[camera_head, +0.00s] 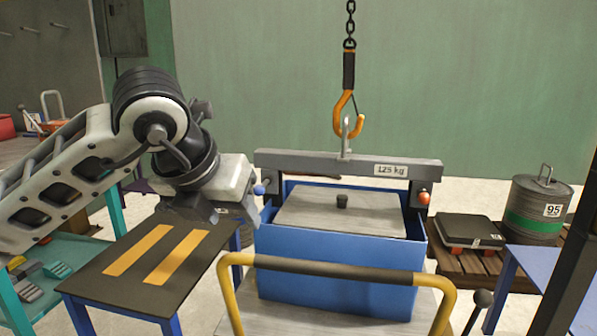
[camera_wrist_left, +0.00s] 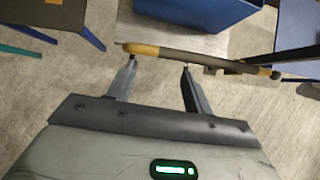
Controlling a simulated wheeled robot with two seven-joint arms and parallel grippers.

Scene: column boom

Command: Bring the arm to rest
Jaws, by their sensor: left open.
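My left arm reaches in from the left in the head view, and its gripper (camera_head: 225,205) is over the right side of a dark-topped table, left of the blue box. In the left wrist view the two fingers of my left gripper (camera_wrist_left: 159,66) stand apart with nothing held between them. A yellow and black cart handle (camera_wrist_left: 205,62) crosses just past the fingertips in that view; I cannot tell how far below it is. My right gripper is not in view.
A blue box (camera_head: 335,265) with a grey lid sits under a grey lifting beam (camera_head: 310,161) and an orange hook (camera_head: 349,118). The cart handle (camera_head: 340,268) stands in front. The dark-topped table (camera_head: 190,285) with yellow strips is left. A weight (camera_head: 537,215) stands right.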

